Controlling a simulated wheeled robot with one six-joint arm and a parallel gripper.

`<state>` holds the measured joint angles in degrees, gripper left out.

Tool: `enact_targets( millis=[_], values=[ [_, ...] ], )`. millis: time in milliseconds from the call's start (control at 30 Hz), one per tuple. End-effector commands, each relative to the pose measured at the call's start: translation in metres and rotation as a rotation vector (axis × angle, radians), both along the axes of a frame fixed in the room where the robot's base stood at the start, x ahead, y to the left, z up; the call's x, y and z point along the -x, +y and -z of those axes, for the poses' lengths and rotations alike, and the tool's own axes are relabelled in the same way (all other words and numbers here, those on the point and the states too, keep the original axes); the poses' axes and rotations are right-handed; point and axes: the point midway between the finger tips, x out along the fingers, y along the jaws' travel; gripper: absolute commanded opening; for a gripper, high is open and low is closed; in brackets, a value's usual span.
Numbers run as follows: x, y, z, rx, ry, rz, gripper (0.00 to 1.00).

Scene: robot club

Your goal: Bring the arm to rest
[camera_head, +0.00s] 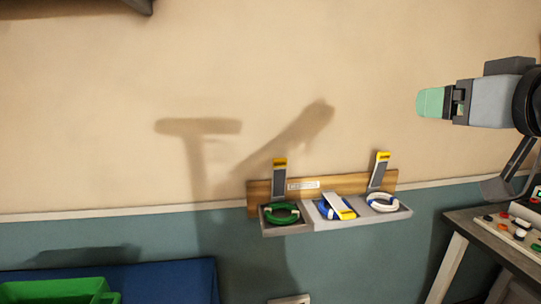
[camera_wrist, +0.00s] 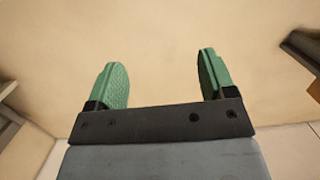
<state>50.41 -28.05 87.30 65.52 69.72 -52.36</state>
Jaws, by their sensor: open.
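My gripper (camera_head: 431,102) is raised at the upper right in the head view, pointing left, in front of the plain beige wall. In the wrist view my gripper (camera_wrist: 165,80) shows two green fingers spread wide apart, with nothing between them. It is open and empty. Only wall shows beyond the fingertips. The gripper is apart from everything else in view.
A wooden table (camera_head: 470,229) with a button panel stands right. A green crate (camera_head: 60,291) sits lower left on blue.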

Motion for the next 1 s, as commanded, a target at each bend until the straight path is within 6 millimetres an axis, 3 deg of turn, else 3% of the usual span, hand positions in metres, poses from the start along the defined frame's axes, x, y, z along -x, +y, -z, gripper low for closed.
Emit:
enact_targets(
  millis=[333, 567, 667, 800, 1000],
  values=[
    [-0.022, -0.001, 0.062, -0.111, 0.173, 0.012, 0.77],
    [-0.039, 0.01, 0.134, -0.192, 0.375, 0.025, 0.77],
    [-0.044, 0.02, 0.177, -0.217, 0.494, 0.036, 0.77],
    [-0.043, 0.043, 0.259, -0.219, 0.714, 0.06, 0.77],
    [-0.01, 0.08, 0.382, -0.082, 1.019, 0.11, 0.77]
  ],
)
